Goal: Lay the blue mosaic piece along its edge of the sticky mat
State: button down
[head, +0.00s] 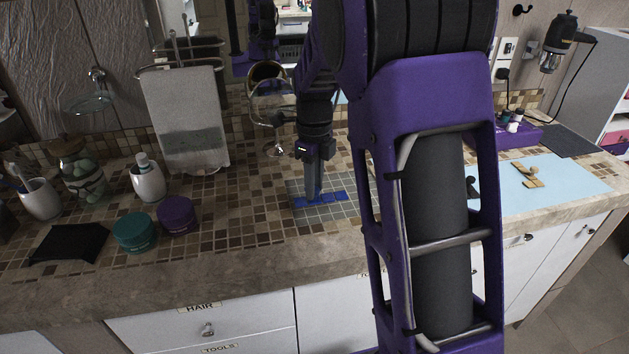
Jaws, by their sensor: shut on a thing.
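The blue mosaic piece (334,198) is a flat blue bar at the tip of my gripper (313,191). The gripper points down and is shut on the bar's middle. The bar lies over a grey gridded mat (345,212) on the tiled counter, which looks like the sticky mat. I cannot tell whether the bar touches the mat or hovers just above it. My own arm hides the mat's right side.
Teal (135,232) and purple (177,215) tubs, a black cloth (70,244) and white cups (148,183) stand to the left. A round mirror (271,108) stands behind the gripper. A light blue sheet (580,186) with small tan pieces (529,176) lies to the right.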

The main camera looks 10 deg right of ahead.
aim_at(314, 201)
jog(key=shift+f+b, duration=1.05)
jog(key=shift+f, duration=1.5)
jog(key=shift+f, duration=0.65)
jog(key=c, duration=0.6)
grip_release()
jog(key=shift+r, duration=0.1)
notch_tip(314, 201, up, 17)
jog(key=p, duration=0.2)
jog(key=shift+r+p, duration=0.15)
jog(key=shift+p, duration=0.25)
